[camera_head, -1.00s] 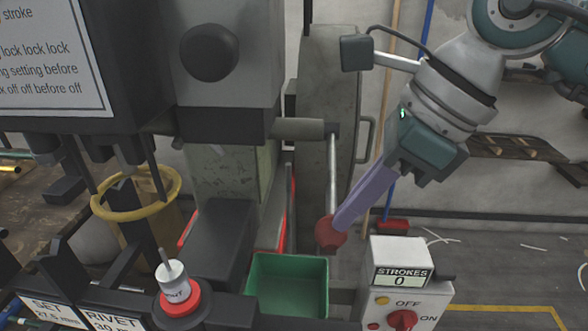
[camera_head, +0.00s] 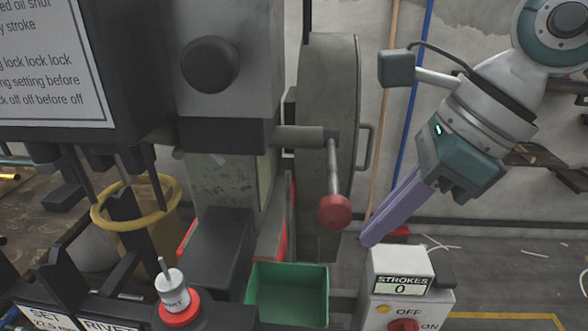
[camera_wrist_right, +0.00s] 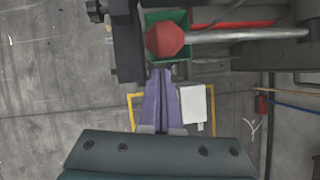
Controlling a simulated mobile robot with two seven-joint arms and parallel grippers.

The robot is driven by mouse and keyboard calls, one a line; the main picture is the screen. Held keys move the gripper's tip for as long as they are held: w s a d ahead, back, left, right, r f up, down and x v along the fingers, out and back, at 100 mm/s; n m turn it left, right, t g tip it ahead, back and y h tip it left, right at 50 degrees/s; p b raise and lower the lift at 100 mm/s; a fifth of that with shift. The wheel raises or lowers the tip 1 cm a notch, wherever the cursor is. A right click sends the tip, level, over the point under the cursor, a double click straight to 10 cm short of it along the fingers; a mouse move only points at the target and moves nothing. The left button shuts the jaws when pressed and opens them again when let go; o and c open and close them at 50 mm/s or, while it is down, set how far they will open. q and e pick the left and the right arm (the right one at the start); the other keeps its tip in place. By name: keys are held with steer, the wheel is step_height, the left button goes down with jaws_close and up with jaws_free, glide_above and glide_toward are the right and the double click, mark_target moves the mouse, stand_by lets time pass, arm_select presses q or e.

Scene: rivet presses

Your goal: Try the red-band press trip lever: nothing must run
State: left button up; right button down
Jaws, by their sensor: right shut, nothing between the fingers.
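The trip lever is a grey rod with a red knob (camera_head: 334,211), hanging from a pivot on the press (camera_head: 230,60). Its knob also shows in the right wrist view (camera_wrist_right: 165,40). My right gripper (camera_head: 370,240) has purple fingers, shut and empty, just right of the knob and lower, with a gap between them. In the right wrist view its closed fingertips (camera_wrist_right: 161,74) lie just below the knob in the picture. The counter box (camera_head: 402,285) reads STROKES 0 and carries OFF and ON markings with a red knob. My left gripper is not in view.
A green bin (camera_head: 287,293) stands below the lever. A yellow ring (camera_head: 137,200) and a red-collared plunger piece (camera_head: 176,298) are at the left. The floor right of the counter box is mostly clear, with a few scraps.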

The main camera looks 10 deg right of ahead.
steer(key=v, duration=1)
